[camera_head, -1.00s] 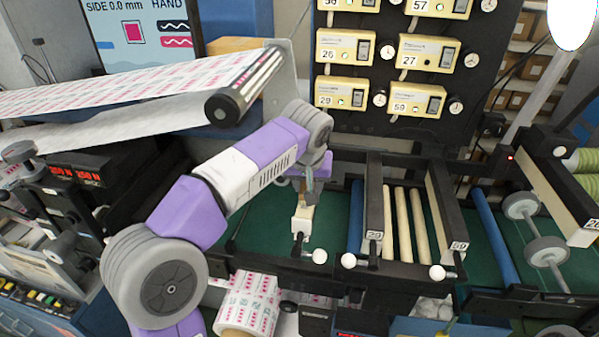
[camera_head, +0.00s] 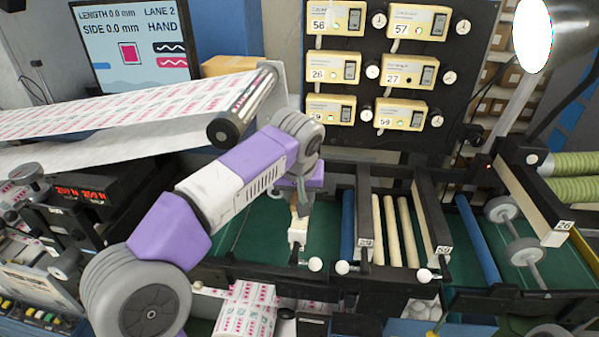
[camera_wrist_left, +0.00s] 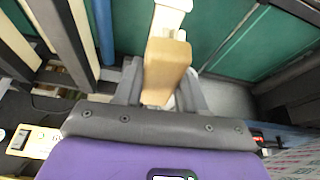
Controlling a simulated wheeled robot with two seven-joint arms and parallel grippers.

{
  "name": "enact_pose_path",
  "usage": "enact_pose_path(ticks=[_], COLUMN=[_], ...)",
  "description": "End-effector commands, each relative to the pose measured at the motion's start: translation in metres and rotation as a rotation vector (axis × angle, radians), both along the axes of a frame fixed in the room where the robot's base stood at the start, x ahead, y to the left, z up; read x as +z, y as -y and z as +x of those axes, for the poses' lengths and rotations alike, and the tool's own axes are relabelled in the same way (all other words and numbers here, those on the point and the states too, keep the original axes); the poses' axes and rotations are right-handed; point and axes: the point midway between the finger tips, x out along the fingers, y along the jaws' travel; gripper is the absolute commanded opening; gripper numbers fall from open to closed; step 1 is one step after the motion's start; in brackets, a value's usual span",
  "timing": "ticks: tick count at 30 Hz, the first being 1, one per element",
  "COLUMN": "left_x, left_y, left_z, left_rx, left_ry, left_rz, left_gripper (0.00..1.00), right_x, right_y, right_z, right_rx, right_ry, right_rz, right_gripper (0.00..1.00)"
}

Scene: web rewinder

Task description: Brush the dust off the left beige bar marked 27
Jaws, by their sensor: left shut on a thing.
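My left gripper (camera_head: 300,200) points down over the green bed and is shut on a brush. In the left wrist view its two fingers (camera_wrist_left: 162,85) clamp the tan handle (camera_wrist_left: 165,65), with the pale brush head (camera_wrist_left: 172,12) beyond; the head also shows below the gripper in the head view (camera_head: 298,231). Several beige bars (camera_head: 392,230) lie between two dark rails to the right of the brush, apart from it. The number 27 reads clearly only on a beige panel box (camera_head: 408,74); I cannot make out a 27 on a bar, nor any dust. My right gripper is out of view.
A blue roller (camera_head: 347,225) stands between the brush and the left dark rail (camera_head: 364,205). White-knobbed levers (camera_head: 342,267) line the front edge. A printed web (camera_head: 130,105) runs at the left. Another blue roller (camera_head: 478,240) lies at the right.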

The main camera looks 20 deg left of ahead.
Motion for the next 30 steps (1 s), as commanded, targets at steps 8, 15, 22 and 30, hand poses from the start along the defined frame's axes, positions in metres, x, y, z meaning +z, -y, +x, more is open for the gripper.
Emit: enact_pose_path(ticks=[8,15,22,30], left_x=[0.027,0.034,0.034,0.034], left_y=[-0.004,-0.006,-0.006,-0.006], left_z=[-0.001,-0.002,-0.003,-0.003], left_rx=[0.008,0.013,0.013,0.013], left_ry=[0.002,0.002,0.002,0.002], left_rz=[-0.001,0.000,0.000,0.000], left_gripper=[0.12,0.12,0.12,0.12], right_x=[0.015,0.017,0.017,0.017], right_y=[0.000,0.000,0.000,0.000], right_z=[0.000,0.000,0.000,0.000], right_rx=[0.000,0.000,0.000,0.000], right_ry=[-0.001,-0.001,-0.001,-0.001], right_rz=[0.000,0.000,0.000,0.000], right_gripper=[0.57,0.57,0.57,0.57])
